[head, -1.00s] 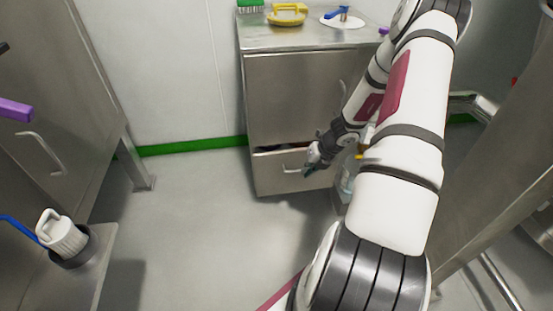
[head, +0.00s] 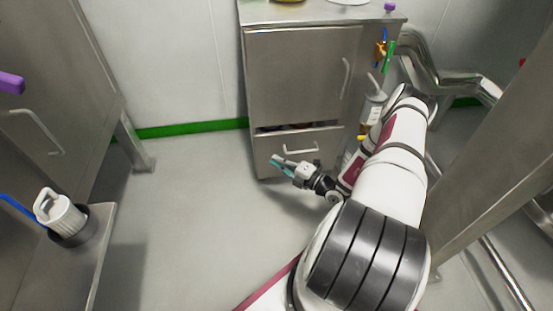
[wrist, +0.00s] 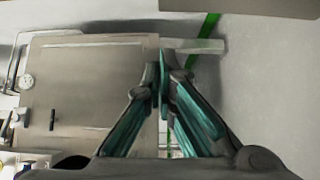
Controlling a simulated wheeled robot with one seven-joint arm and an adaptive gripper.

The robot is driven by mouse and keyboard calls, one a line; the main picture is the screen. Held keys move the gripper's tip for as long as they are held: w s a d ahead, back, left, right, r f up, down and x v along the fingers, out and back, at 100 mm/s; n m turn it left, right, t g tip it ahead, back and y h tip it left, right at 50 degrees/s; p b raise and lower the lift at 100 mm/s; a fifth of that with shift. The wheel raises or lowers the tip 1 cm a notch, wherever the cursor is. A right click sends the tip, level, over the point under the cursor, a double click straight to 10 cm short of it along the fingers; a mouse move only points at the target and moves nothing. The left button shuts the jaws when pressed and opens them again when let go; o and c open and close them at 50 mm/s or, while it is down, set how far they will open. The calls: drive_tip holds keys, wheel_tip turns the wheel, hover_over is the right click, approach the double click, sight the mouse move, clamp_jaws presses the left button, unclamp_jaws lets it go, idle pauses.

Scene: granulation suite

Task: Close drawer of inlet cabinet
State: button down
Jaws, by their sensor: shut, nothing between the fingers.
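The inlet cabinet (head: 300,75) is a grey steel unit against the far wall, with a door above and a drawer below. The drawer (head: 266,146) stands slightly open, with a dark gap along its top edge where some contents show. Its bar handle (head: 301,150) faces me. My gripper (head: 277,159) is in front of the drawer's lower left part, left of and below the handle, pointing left. Its teal fingers are shut and empty, also in the wrist view (wrist: 162,68). I cannot tell whether it touches the drawer front.
A bottle (head: 373,108) and hanging coloured tools (head: 383,50) are at the cabinet's right side, near steel pipes (head: 440,85). The floor (head: 190,200) between is clear.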

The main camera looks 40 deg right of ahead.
drive_tip(key=d+b+x, duration=0.2)
drive_tip(key=b+x, duration=0.2)
drive_tip(key=x, duration=0.6)
drive_tip(key=shift+w+d, duration=0.25)
drive_tip(key=shift+w, duration=0.25)
